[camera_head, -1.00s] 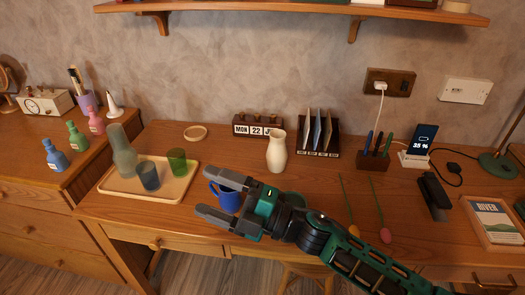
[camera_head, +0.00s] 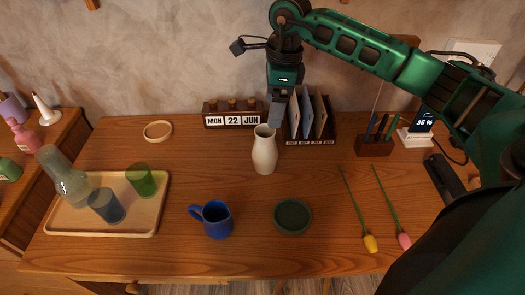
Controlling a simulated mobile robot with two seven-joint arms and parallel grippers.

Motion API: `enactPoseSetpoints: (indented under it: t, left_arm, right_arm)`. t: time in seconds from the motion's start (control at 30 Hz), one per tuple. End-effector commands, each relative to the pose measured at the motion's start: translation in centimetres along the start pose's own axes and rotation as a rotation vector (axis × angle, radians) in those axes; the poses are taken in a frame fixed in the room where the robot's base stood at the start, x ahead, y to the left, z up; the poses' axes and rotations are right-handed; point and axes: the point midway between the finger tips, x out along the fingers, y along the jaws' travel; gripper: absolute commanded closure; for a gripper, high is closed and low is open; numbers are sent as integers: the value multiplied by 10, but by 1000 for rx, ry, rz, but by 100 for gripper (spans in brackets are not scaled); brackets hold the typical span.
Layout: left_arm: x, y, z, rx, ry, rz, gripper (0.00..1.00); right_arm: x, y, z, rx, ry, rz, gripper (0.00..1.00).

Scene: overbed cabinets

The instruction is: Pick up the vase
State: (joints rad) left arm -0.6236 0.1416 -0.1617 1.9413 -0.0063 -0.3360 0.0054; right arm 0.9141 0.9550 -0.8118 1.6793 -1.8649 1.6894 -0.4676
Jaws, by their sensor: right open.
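The cream vase (camera_head: 264,152) stands upright near the middle of the desk, in front of the calendar blocks. My right gripper (camera_head: 276,122) comes down from above with its fingers pointing down at the vase's mouth. Its fingers overlap the top right of the vase in the picture and are seen nearly edge-on. It is open, and I cannot tell whether a finger touches the vase or reaches inside its neck. My left gripper is out of view.
A letter rack (camera_head: 312,138) and the calendar (camera_head: 235,115) stand close behind the vase. A blue mug (camera_head: 217,220) and green dish (camera_head: 292,217) lie in front. A wooden tray (camera_head: 135,228) with glassware is left; two tulips (camera_head: 369,242) lie right.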

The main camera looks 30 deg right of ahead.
Motion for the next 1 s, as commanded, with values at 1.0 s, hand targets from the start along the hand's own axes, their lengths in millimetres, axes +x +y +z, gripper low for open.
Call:
enactPoseSetpoints:
  t: [1.0]
  left_arm:
    - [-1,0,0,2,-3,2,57]
  right_arm:
    - [96,-7,8,-1,-5,1,16]
